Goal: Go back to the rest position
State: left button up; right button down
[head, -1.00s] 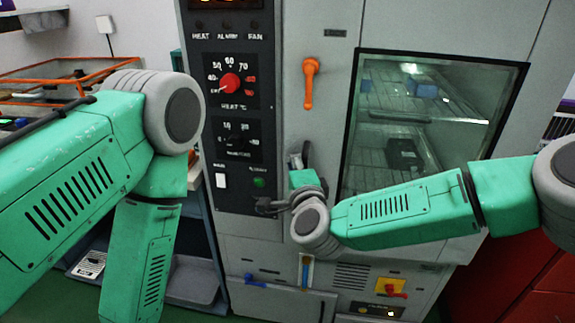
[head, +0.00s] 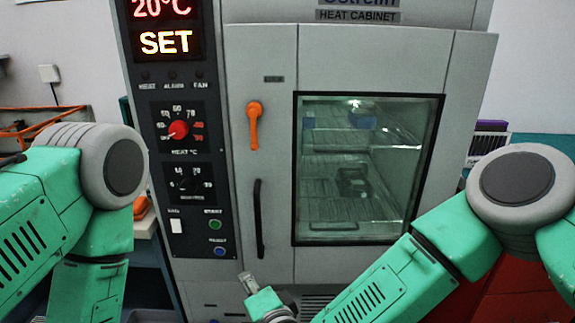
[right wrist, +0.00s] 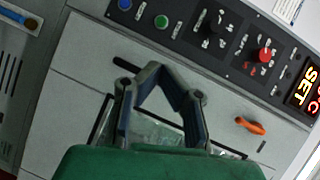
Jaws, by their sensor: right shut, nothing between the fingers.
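My right gripper (head: 247,282) is low in front of the heat cabinet (head: 270,180), below the black door handle (head: 258,218). It is shut and empty, and apart from the panel buttons. In the right wrist view its fingers (right wrist: 158,70) come together in front of the cabinet door. My left arm comes in at the left and bends down; its gripper is out of the frame. The cabinet door is shut, with the orange latch (head: 254,124) on it. The display (head: 165,25) reads 20°C and SET.
The control panel (head: 178,150) has a red heat knob (head: 178,129), a green button (head: 214,225) and a blue button (head: 219,251). Dark and blue items sit behind the window (head: 365,165). An orange-framed rack (head: 25,125) stands at the left. Red drawers (head: 510,295) are at the lower right.

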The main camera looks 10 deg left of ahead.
jog(key=s+d+f+n+g+h, duration=0.2)
jog(key=s+d+f+n+g, duration=0.1)
jog(key=s+d+f, duration=0.45)
jog(key=s+d+f+n+g+h, duration=0.1)
jog(key=s+d+f+n+g, duration=0.25)
jog(key=d+f, duration=0.6)
jog(key=s+d+f+n+g+h, duration=0.1)
jog(key=s+d+g+h, duration=0.2)
jog(key=s+d, duration=0.5)
jog(key=s+d+f+n+g+h, duration=0.1)
jog(key=s+d+n+g+h, duration=0.1)
jog(key=s+d, duration=0.6)
jog(key=d+g, duration=0.1)
jog(key=d, duration=0.6)
jog(key=shift+d+f+h, duration=0.4)
jog(key=shift+a, duration=0.1)
